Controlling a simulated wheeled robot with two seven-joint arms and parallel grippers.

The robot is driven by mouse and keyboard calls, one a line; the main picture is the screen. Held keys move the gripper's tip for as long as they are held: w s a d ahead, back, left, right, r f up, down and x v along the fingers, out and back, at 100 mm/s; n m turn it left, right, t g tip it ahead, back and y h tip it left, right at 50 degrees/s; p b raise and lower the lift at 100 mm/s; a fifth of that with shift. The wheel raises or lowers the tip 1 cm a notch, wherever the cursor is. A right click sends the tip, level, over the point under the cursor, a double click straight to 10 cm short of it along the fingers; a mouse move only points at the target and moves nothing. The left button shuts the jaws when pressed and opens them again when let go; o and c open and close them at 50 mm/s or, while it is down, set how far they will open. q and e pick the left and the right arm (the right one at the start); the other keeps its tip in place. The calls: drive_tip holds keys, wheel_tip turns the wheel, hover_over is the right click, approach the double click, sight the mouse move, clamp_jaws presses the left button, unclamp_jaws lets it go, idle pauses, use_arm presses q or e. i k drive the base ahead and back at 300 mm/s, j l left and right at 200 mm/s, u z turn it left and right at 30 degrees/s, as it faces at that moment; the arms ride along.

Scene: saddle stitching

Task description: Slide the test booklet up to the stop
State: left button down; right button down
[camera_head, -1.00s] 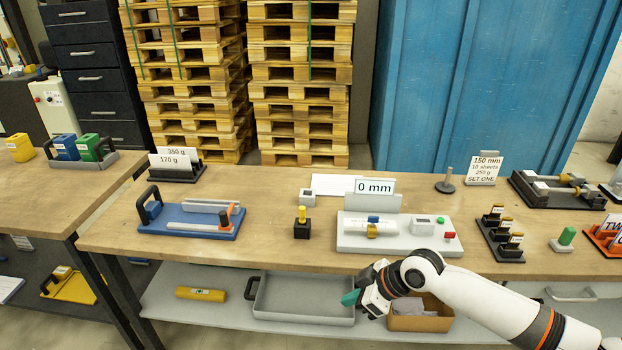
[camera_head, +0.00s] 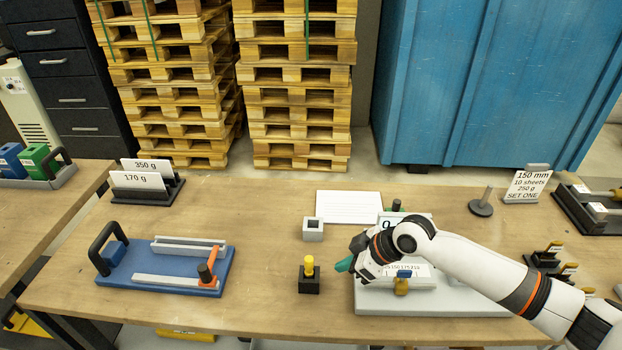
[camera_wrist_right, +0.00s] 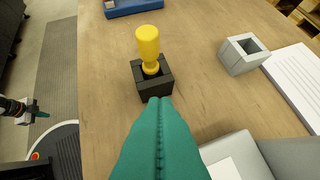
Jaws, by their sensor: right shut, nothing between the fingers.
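I cannot make out a test booklet for certain. A flat white ruled sheet or pad (camera_head: 348,205) lies at the back middle of the table; it also shows at the right of the wrist view (camera_wrist_right: 298,82). The blue fixture (camera_head: 170,265) with grey rails and an orange-and-black handle stands at the left. My right gripper (camera_head: 345,264) has teal fingers, shut and empty, above the table between the black block and the grey device. In the wrist view its fingertips (camera_wrist_right: 158,103) appear just before the black block. What seems my left gripper (camera_wrist_right: 38,114) is small at the left edge there.
A black block with a yellow knob (camera_head: 309,275) and a grey hollow block (camera_head: 313,229) stand near my right gripper. My right forearm partly hides the grey device (camera_head: 440,303) and its sign. A black card holder (camera_head: 150,189) stands at the back left. Wood between fixture and black block is clear.

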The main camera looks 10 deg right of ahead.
sight(363, 208)
drive_tip(key=i, duration=0.95)
